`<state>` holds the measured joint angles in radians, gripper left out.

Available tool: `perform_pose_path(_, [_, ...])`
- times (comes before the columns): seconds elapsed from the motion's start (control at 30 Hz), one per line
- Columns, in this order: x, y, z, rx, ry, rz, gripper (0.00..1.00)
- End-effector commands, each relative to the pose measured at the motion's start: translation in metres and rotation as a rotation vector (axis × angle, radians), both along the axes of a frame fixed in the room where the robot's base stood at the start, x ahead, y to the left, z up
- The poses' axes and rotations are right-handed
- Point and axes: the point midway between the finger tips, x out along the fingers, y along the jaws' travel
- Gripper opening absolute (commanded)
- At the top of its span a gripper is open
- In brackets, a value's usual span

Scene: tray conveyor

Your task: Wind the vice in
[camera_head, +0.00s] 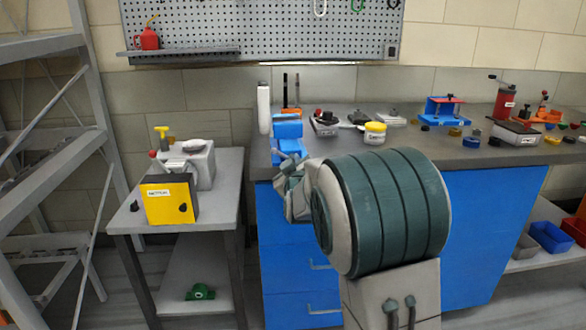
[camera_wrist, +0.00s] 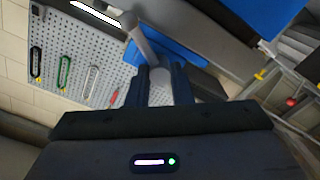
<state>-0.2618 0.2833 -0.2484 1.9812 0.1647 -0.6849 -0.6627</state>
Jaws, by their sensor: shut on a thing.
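The blue vice (camera_head: 288,130) stands at the left front edge of the grey workbench. My gripper (camera_head: 284,162) is just below and in front of it, largely hidden by my own wrist and forearm in the head view. In the wrist view, my gripper (camera_wrist: 161,72) has its two dark fingers on either side of the rounded end of a grey bar, the vice handle (camera_wrist: 146,45), and is shut on it. The bar runs up and left from the fingers, and part of the blue vice (camera_wrist: 182,52) shows behind it. The jaw gap cannot be made out.
A side table (camera_head: 222,195) with a yellow box (camera_head: 168,200) stands left of the bench. A white cylinder (camera_head: 264,108) stands close left of the vice. Small tools and a yellow tub (camera_head: 375,133) lie to its right. A pegboard (camera_head: 265,28) hangs behind.

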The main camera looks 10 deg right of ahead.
Motion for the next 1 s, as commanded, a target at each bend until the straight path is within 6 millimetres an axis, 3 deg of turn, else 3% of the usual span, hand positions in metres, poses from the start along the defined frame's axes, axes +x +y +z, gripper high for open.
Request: perform_pose_path(1.0, [-0.0002,-0.0004,-0.0025,0.856,-0.07,0.001,0.0])
